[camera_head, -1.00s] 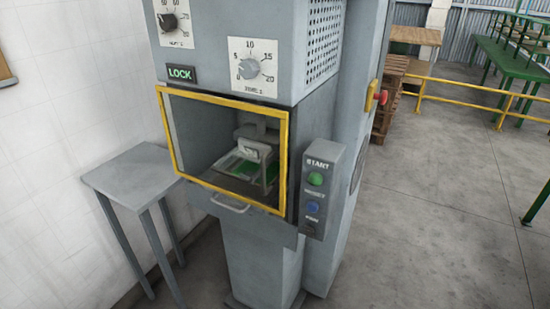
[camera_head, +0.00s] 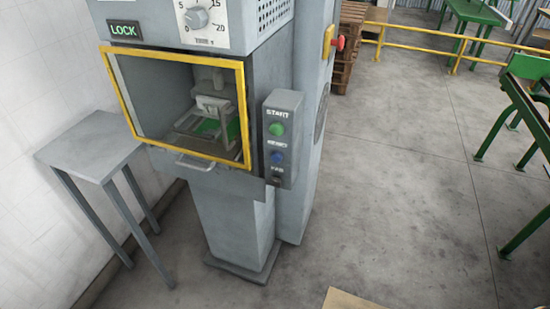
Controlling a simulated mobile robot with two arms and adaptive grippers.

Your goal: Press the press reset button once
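The grey press (camera_head: 235,215) stands left of centre in the head view. Its control box (camera_head: 283,105) is on the right side of the front. The blue reset button (camera_head: 277,157) sits in the middle of the box, under a small blurred label. The green start button (camera_head: 276,129) is above it, and a dark control (camera_head: 277,179) is below it. The yellow-framed window (camera_head: 243,85) is at the front, with a green item (camera_head: 215,128) inside. The LOCK sign (camera_head: 124,30) glows green. Neither of my grippers is in view.
A small grey table (camera_head: 90,150) stands left of the press by the white wall. A red emergency knob (camera_head: 339,43) sticks out at the press's right side. A yellow rail (camera_head: 450,50) and green benches (camera_head: 525,100) are at right. The floor in front is open, with a tan edge (camera_head: 350,300) at the bottom.

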